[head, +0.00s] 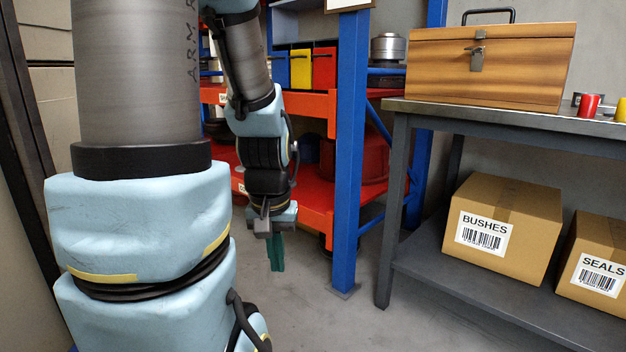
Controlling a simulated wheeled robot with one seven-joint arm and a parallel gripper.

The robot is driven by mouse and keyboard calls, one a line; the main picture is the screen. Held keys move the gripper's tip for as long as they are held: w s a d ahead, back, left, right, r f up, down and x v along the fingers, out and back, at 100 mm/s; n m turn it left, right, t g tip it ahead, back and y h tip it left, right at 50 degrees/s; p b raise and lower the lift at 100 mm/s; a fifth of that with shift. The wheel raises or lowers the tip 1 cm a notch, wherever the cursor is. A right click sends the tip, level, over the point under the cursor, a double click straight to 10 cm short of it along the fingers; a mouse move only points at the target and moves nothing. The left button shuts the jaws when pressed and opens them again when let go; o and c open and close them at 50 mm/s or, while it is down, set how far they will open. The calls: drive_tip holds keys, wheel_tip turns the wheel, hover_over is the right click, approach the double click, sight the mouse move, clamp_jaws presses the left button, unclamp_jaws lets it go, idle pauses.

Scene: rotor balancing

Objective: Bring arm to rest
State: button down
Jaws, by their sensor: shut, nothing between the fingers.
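My arm hangs down on the left side of the head view, in front of the shelving. My gripper (276,252) is at its lower end, pointing down, with green fingers. The fingers look closed together with nothing between them. The gripper is in the air above the grey floor, left of the blue shelf post, and touches nothing that I can see. My large near arm links cover the left part of the view.
A blue and orange shelf rack (348,150) stands behind my arm, holding coloured bins (300,68). At right, a grey workbench (450,112) carries a wooden box (500,75) and a red cup (588,106). Cartons marked BUSHES (520,215) and SEALS (600,245) sit below. Floor (300,315) is clear.

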wheel_tip(320, 180, up, 34)
drive_tip(key=p, duration=3.1)
drive_tip(key=shift+p, duration=0.35)
drive_tip(key=shift+w, duration=0.1)
